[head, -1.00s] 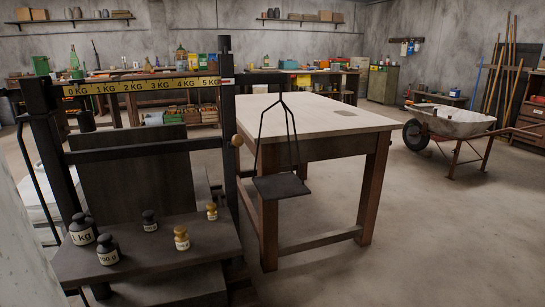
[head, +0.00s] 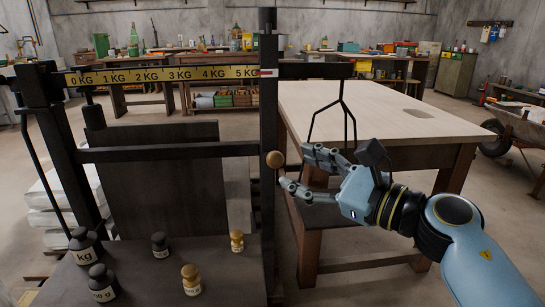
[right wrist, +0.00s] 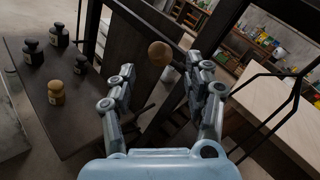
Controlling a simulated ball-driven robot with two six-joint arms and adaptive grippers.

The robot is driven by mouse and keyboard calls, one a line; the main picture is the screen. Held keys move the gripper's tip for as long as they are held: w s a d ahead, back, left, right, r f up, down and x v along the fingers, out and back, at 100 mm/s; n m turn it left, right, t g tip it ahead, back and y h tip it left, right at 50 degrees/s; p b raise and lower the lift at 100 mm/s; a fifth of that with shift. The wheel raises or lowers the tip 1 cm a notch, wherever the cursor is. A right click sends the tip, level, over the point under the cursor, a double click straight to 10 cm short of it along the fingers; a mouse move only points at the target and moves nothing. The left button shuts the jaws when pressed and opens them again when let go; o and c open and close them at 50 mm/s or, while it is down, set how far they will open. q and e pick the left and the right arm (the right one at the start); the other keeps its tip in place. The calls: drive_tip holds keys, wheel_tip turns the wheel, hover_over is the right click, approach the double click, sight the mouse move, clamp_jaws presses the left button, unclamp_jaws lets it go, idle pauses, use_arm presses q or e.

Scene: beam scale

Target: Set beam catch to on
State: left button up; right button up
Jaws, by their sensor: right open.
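The beam scale has a yellow marked beam (head: 160,74) between dark posts. A round wooden knob (head: 275,159) sits on the right post, probably the beam catch's handle. It also shows in the right wrist view (right wrist: 160,53), ahead of the fingertips and roughly between them. My right gripper (head: 294,167) is open and empty, its fingers pointing left at the knob. In the right wrist view my right gripper (right wrist: 162,82) has its two fingers spread apart, with a gap seen between them and the knob. My left gripper is not in view.
Dark weights (head: 160,245) and brass weights (head: 237,241) stand on the scale's platform at left. The hanging pan's wire hanger (head: 341,110) is just behind my right gripper. A wooden table (head: 430,118) stands behind it.

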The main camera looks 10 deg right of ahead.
sight(282, 163)
drive_tip(key=x, duration=0.6)
drive_tip(key=shift+w, duration=0.15)
drive_tip(key=shift+w+a, duration=0.35)
drive_tip(key=shift+w, duration=0.05)
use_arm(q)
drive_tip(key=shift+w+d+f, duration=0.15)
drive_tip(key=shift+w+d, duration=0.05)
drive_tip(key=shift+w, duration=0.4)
use_arm(e)
drive_tip(key=c, duration=0.4)
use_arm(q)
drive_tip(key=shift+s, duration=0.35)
use_arm(e)
drive_tip(key=shift+f, duration=0.15)
clamp_jaws()
